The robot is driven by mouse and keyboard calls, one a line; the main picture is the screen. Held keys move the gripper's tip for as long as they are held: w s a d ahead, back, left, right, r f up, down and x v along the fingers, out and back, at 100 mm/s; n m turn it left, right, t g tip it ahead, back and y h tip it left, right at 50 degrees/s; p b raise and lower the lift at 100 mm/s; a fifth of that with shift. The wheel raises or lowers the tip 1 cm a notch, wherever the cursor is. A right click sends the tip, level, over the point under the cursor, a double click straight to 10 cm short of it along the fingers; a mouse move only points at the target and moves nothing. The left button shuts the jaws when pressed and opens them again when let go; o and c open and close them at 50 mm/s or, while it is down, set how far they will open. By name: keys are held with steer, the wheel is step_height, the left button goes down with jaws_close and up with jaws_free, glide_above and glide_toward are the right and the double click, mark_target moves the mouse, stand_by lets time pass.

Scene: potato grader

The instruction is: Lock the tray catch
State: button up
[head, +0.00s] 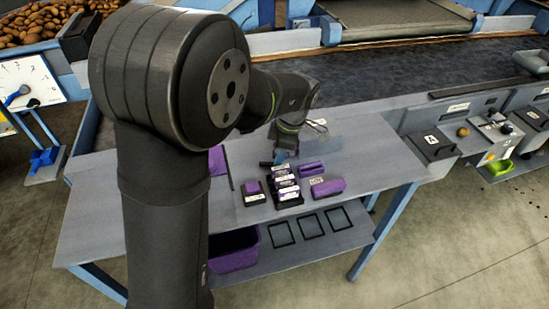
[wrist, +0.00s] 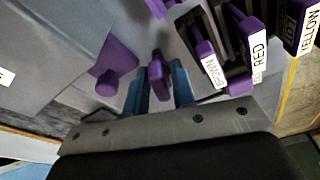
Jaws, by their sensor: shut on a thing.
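In the wrist view, the two blue fingers of my gripper (wrist: 159,85) are closed on a small upright purple piece (wrist: 157,70). It looks like a lever or tab and may be the tray catch; its base is hard to make out. Just right of it is a dark rack or tray (wrist: 182,9) holding purple-handled pieces with white labels, among them BROWN (wrist: 212,66) and RED (wrist: 259,55). In the head view my gripper (head: 279,157) is low over the bench, at the far end of the labelled rack (head: 291,200); the held piece cannot be made out there.
Another purple part (wrist: 115,68) is left of my fingers. On the bench (head: 375,160), purple blocks (head: 328,188) lie right of the rack and another labelled block (head: 253,192) left. A purple bin (head: 235,252) is on the lower shelf. The bench's right side is clear.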

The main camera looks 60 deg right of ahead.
steer(key=m+h, duration=0.1)
steer(key=m, duration=0.5)
stand_by(0.3)
steer(key=o, duration=0.3)
steer(key=shift+r, duration=0.1)
steer(key=shift+r, duration=2.4)
steer(key=shift+m, duration=0.3)
